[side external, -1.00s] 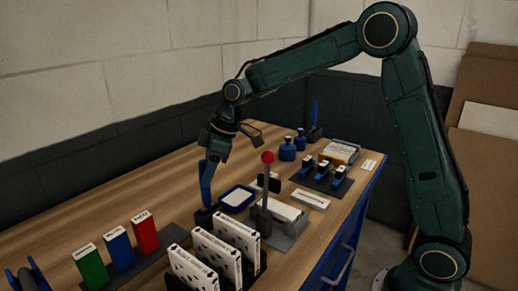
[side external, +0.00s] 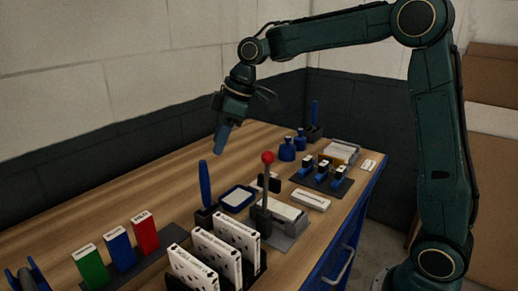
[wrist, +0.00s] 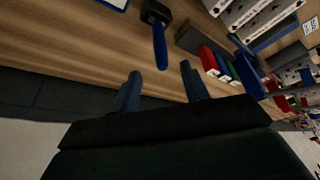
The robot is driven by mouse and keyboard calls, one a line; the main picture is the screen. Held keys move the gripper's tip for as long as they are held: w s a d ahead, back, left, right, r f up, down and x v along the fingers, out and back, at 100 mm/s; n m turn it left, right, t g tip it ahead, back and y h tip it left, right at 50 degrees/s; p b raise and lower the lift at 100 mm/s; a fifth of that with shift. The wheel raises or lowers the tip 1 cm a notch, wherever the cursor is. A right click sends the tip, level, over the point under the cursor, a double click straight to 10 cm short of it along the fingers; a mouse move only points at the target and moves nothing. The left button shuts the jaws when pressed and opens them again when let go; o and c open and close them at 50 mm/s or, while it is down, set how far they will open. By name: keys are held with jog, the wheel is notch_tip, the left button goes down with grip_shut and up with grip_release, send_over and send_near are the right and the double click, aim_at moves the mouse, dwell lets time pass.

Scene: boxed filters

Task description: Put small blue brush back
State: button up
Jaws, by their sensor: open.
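The small blue brush (side external: 205,184) stands upright with its handle up in a small dark holder (side external: 205,217) on the wooden bench. In the wrist view the blue handle (wrist: 160,46) and the dark holder (wrist: 156,13) show beyond the fingers. My gripper (side external: 222,140) is in the air above and a little right of the brush, apart from it. In the wrist view its two blue fingers (wrist: 162,82) are spread with nothing between them.
A blue-rimmed tray (side external: 238,198) and a red-knobbed lever (side external: 267,158) stand right of the brush. White boxes (side external: 215,256) stand in a rack in front. Green, blue and red boxes (side external: 118,248) are at front left. The bench behind the brush (side external: 150,190) is clear.

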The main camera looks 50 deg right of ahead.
dwell(0.3)
jog(key=s+r+m+t+h, duration=0.1)
jog(key=s+r+m, duration=0.1)
jog(key=s, duration=0.6)
jog(key=s+r+m+h, duration=0.1)
jog(key=s+r+m, duration=0.15)
jog(key=s, duration=0.55)
jog(key=s+d+f+m, duration=0.1)
jog(key=s+f+m, duration=0.1)
jog(key=s, duration=0.4)
jog(key=s+d+f+m+t+h, duration=0.1)
jog(key=s+d+f+m, duration=0.1)
jog(key=s, duration=0.5)
jog(key=shift+s+d+f, duration=0.15)
jog(key=shift+s+f, duration=0.05)
jog(key=shift+f, duration=0.5)
